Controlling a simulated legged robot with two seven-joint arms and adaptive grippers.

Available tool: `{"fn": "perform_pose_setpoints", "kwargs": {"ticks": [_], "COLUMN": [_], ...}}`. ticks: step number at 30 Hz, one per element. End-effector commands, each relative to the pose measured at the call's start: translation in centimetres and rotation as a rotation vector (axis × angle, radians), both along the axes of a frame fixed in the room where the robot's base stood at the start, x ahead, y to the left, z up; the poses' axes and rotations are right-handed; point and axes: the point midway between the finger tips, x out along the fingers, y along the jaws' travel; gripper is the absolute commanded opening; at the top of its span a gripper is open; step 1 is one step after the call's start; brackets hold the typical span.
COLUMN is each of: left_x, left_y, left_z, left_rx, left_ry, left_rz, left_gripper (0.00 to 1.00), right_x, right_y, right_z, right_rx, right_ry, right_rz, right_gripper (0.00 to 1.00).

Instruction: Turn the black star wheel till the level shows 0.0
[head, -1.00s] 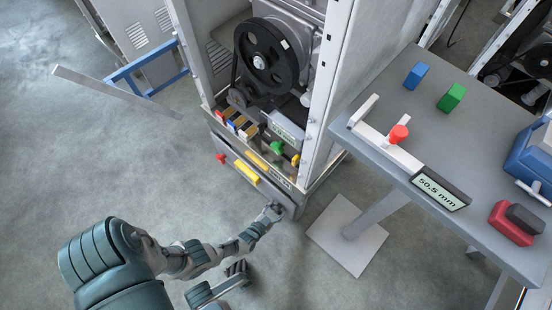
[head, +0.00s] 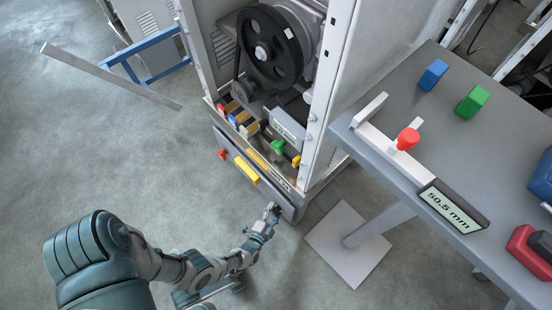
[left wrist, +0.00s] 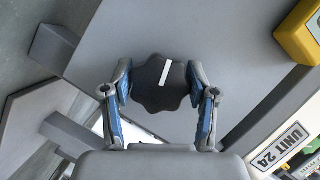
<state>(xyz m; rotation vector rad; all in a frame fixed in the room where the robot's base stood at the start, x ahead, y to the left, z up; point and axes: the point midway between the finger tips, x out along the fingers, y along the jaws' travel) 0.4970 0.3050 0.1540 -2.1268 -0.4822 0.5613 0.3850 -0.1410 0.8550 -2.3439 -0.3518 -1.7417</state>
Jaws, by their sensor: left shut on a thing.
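The black star wheel (left wrist: 157,94) is in the middle of the left wrist view, a dark lobed knob with a white mark on its face. My left gripper (left wrist: 161,88) is shut on it, one blue-padded finger on each side. In the head view my left gripper (head: 273,211) is at the lower right front of the machine frame (head: 296,195), where it hides most of the wheel. A small grey display box (head: 287,124) sits inside the frame; its reading is too small to make out. My right gripper is not in view.
A yellow handle (head: 246,171) and a red knob (head: 222,154) are on the frame's front, left of the wheel. A grey table (head: 440,110) at right holds a caliper display (head: 450,206) reading 50.5 mm and coloured blocks. The floor at left is mostly open.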

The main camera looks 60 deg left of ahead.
Motion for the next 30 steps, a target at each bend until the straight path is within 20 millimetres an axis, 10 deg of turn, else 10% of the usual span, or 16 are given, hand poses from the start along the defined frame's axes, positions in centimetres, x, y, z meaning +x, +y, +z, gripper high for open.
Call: {"fn": "perform_pose_setpoints", "kwargs": {"ticks": [18,19,21,30], "left_x": [-0.01,0.0,0.0,0.01], "left_y": [-0.56,-0.57,-0.56,-0.27], "left_z": [-0.27,-0.27,-0.25,-0.1], "left_rx": [0.032,0.032,0.032,0.034], "left_ry": [0.017,0.017,0.017,0.011], "left_rz": [-0.009,-0.009,-0.009,-0.004], "left_gripper": [0.24,0.63,0.81,0.83], "right_x": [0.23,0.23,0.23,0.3], "right_y": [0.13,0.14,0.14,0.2], "right_z": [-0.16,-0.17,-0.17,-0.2], "right_rx": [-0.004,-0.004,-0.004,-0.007], "right_ry": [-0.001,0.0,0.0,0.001], "right_rz": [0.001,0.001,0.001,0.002], "right_gripper": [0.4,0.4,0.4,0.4]}}
